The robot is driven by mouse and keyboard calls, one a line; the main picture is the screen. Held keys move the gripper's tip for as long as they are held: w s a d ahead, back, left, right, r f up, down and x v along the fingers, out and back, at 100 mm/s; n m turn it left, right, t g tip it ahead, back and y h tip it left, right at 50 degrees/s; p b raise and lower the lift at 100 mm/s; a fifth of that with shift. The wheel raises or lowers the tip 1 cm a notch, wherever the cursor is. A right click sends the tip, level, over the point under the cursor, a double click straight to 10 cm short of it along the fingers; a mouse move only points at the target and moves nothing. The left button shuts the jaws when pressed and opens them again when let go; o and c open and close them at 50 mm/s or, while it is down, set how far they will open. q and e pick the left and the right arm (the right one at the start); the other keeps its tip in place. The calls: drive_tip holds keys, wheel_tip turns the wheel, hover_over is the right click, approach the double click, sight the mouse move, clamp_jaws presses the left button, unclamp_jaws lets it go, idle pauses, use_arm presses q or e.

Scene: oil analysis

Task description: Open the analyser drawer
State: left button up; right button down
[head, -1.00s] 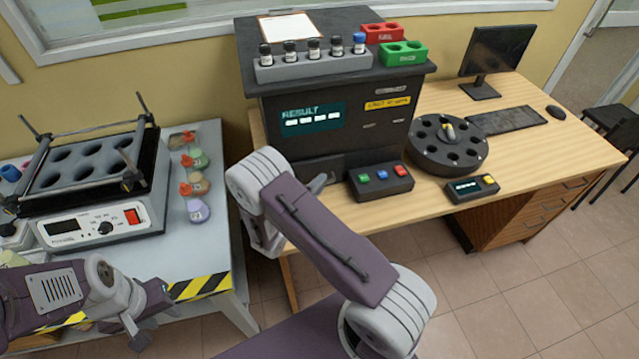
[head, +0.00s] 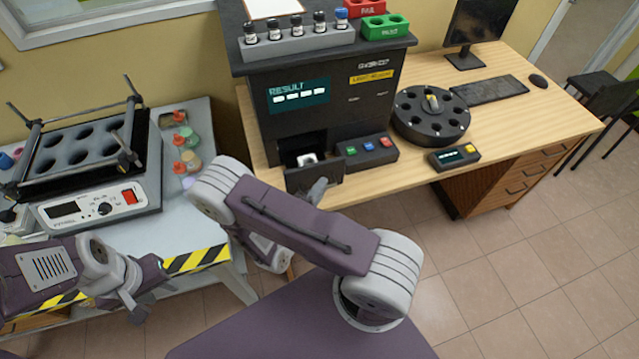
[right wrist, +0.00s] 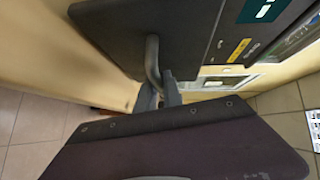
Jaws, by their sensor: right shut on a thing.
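The black analyser (head: 330,105) stands on the wooden desk in the head view. Its drawer (head: 316,178) is pulled out at the lower left of the front, with a small white part (head: 306,159) inside. My right gripper (head: 318,190) is at the drawer front, partly hidden by my arm. In the right wrist view, my right gripper (right wrist: 160,92) is shut on the drawer handle (right wrist: 152,62), a grey bar on the dark drawer front (right wrist: 125,28). My left gripper (head: 150,296) appears open and empty, in front of the left table.
A button box (head: 368,150) stands right beside the open drawer. A round carousel (head: 430,117) and a small display box (head: 455,158) are further right. A vial rack (head: 300,42) is on the analyser's top. A heater block (head: 85,205) stands on the left table.

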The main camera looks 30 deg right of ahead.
drive_tip(key=c, duration=1.8)
unclamp_jaws()
drive_tip(key=shift+w, duration=0.15)
drive_tip(key=shift+a, duration=0.1)
drive_tip(key=v, duration=0.9)
